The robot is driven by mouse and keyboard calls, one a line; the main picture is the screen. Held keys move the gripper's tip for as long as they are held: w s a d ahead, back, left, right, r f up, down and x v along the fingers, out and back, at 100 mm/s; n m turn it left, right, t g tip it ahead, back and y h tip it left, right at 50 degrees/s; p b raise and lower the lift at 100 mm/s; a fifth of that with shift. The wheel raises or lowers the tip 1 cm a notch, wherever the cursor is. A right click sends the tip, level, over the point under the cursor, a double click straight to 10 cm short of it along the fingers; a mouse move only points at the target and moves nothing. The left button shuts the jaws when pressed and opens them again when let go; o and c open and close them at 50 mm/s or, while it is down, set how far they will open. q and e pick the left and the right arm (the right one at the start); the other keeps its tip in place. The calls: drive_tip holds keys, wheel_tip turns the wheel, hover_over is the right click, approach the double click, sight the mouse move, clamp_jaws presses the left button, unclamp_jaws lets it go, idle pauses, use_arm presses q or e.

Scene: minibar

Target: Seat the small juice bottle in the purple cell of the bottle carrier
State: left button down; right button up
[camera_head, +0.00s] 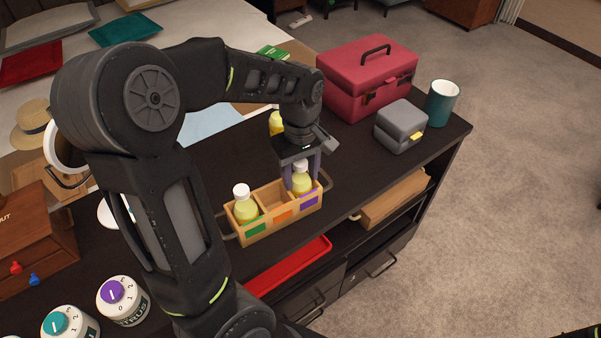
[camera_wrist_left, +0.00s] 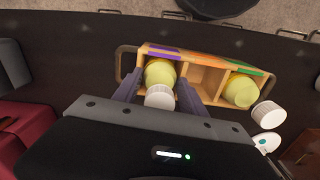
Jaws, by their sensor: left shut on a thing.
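The wooden bottle carrier (camera_head: 262,236) stands on the dark counter, with green, orange and purple labels on its front. My left gripper (camera_head: 302,180) points down over the purple end, its fingers shut on a small yellow juice bottle (camera_head: 302,187) with a white cap. That bottle is upright, its lower part inside the purple cell; the front wall hides its base. In the left wrist view the bottle (camera_wrist_left: 160,74) sits between the gripper's fingers (camera_wrist_left: 157,92), by the purple label. A similar bottle (camera_head: 245,208) stands in the green cell. The middle orange cell is empty. My right gripper is out of view.
A red toolbox (camera_head: 366,78), a grey box (camera_head: 400,127) and a teal cup (camera_head: 441,102) stand at the right of the counter. Another yellow bottle (camera_head: 276,122) is behind my gripper. A red tray (camera_head: 290,266) lies on the shelf below.

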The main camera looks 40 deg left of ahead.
use_arm(q)
drive_tip(key=c, duration=0.6)
unclamp_jaws()
drive_tip(key=shift+c, duration=0.2)
wheel_tip(320, 180, up, 12)
drive_tip(key=shift+r, duration=0.1)
idle(0.8)
